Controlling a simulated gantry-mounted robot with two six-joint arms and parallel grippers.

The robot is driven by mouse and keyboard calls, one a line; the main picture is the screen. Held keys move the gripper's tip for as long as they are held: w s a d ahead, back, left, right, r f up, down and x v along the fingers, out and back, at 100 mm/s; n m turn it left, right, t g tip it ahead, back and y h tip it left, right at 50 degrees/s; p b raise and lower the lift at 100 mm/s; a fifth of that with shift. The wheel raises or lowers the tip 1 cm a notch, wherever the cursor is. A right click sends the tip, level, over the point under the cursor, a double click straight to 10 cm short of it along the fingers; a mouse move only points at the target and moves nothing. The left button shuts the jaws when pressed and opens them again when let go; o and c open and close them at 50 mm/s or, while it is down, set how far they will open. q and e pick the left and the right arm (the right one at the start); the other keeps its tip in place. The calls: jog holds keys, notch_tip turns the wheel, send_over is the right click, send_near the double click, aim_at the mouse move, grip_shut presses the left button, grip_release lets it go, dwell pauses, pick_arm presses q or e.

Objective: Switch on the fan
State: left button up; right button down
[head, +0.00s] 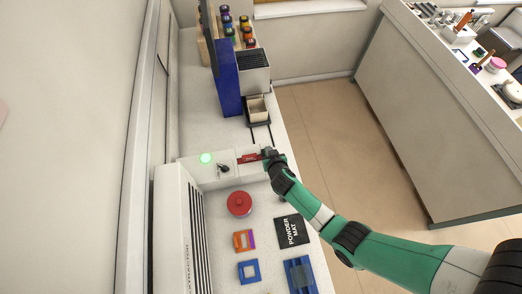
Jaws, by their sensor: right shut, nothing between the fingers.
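No fan can be made out for certain. A white control box (232,178) stands on the bench near the middle. It bears a lit green lamp (206,158), a black knob (223,169) and a red part (248,158) at its right end. My right gripper (268,155) is at that right end, close to the red part. Its fingers are small here, shut and empty; I cannot tell whether they touch the red part. My left gripper is out of view.
A white slatted housing (175,225) stands at the lower left. A red round container (239,204), a black powder mat (291,231) and orange and blue frames (249,271) lie in front. A blue panel (228,92) and racked jars stand behind. Open floor lies right of the bench.

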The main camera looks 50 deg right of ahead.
jog(key=shift+w+a, duration=0.1)
jog(key=shift+a, duration=0.05)
jog(key=shift+d, duration=0.2)
jog(key=shift+w+d+r+b, duration=0.15)
jog(key=shift+w+d+b, duration=0.2)
jog(key=shift+w+b, duration=0.2)
